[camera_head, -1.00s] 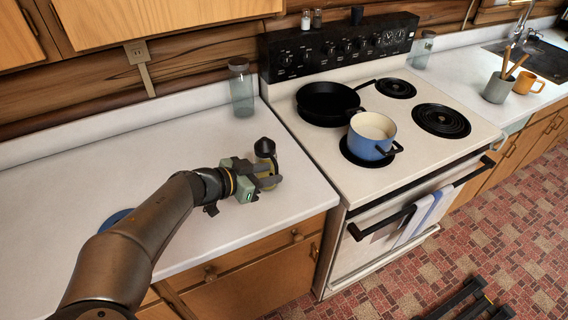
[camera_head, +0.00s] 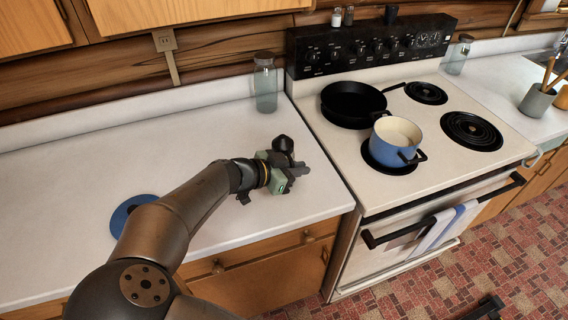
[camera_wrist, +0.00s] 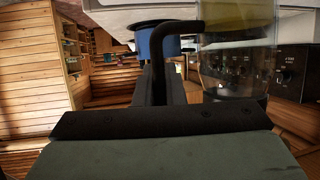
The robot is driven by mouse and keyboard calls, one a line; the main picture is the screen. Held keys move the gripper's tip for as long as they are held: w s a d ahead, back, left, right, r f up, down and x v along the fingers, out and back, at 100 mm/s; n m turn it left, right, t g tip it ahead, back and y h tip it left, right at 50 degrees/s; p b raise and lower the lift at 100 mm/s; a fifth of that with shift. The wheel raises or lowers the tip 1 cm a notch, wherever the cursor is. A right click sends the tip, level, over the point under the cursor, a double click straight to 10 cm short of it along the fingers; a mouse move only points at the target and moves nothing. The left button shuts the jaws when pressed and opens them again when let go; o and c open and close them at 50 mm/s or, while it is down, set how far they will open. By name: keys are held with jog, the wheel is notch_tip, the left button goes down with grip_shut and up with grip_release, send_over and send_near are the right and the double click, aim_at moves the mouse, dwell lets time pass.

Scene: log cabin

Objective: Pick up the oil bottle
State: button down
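The oil bottle (camera_head: 283,143) is on the far side of my gripper in the head view. Only its dark top shows clearly; my gripper hides most of the body. My gripper (camera_head: 302,170) is over the right end of the counter, right beside the bottle. In the upside-down wrist view the clear bottle (camera_wrist: 236,58), with yellow oil (camera_wrist: 238,14), is close beside the dark fingers (camera_wrist: 167,85). I cannot tell whether the fingers grip it or only lie against it, or whether its base touches the counter.
A stove with a black pan (camera_head: 352,103) and a blue pot (camera_head: 394,145) stands to the right. A glass jar (camera_head: 265,85) is at the back of the counter (camera_head: 90,165). A blue round thing (camera_head: 125,212) lies on the left, partly hidden by my arm.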

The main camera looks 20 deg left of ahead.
jog(key=shift+r, duration=0.15)
notch_tip(320, 180, up, 10)
jog(key=b, duration=0.2)
dwell(0.4)
jog(key=shift+w+d, duration=0.1)
dwell(0.4)
